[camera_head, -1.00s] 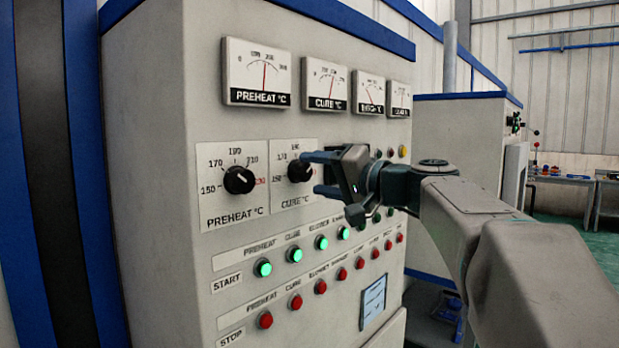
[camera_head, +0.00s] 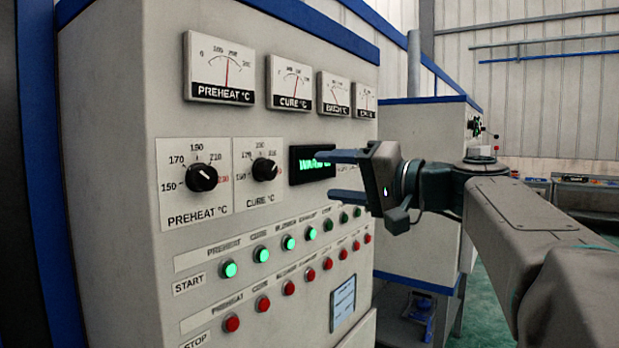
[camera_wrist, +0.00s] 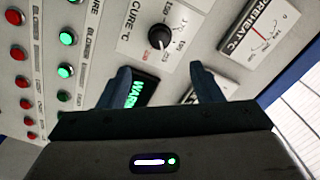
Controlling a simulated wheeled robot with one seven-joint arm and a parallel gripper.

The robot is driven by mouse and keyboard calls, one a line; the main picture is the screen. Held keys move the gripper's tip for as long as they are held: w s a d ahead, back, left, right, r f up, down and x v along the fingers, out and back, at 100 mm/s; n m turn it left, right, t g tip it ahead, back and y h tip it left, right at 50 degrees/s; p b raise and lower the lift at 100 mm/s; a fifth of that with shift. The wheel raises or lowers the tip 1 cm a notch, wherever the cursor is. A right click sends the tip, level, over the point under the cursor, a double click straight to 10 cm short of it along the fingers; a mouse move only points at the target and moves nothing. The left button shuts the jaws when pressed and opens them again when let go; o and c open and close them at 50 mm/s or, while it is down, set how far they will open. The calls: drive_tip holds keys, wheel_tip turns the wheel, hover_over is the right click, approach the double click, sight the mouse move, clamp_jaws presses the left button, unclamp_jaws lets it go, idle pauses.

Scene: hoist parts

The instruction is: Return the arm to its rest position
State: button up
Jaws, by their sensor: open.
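My gripper (camera_head: 345,176) is open and empty, its two blue fingers apart and pointing left towards the control panel (camera_head: 150,100). It overlaps the right end of the green-lit display (camera_head: 305,165) in the head view. The black cure knob (camera_head: 264,169) is left of the fingertips and free of them. In the wrist view the fingers (camera_wrist: 160,80) stand apart, with the cure knob (camera_wrist: 160,37) ahead of them and part of the display (camera_wrist: 142,92) between them. My arm reaches in from the right.
The preheat knob (camera_head: 202,177), dial gauges (camera_head: 219,68), lit green start buttons (camera_head: 230,269) and red stop buttons (camera_head: 232,323) are on the panel. Another cabinet (camera_head: 420,130) stands behind my arm. A workbench (camera_head: 590,195) is far right. Green floor shows at lower right.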

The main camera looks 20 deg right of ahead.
drive_tip(key=s+a+f+g+h+p, duration=0.1)
drive_tip(key=a+f+g, duration=0.15)
drive_tip(key=f, duration=0.45)
drive_tip(key=a+f+g+h, duration=0.1)
drive_tip(key=a+f+g, duration=0.1)
drive_tip(key=a+f, duration=0.35)
drive_tip(key=s+f+n+g+h, duration=0.1)
drive_tip(key=s+f+g+h, duration=0.1)
drive_tip(key=s+f, duration=0.3)
drive_tip(key=s+f+n+g+h+p, duration=0.1)
drive_tip(key=s+f, duration=0.4)
drive_tip(key=f, duration=0.8)
drive_tip(key=s+f+n+g+h, duration=0.2)
drive_tip(key=s+f+g+h, duration=0.2)
drive_tip(key=f, duration=0.5)
drive_tip(key=shift+s+n+h+p, duration=0.35)
drive_tip(key=shift+s+h, duration=0.2)
drive_tip(key=shift+h, duration=0.25)
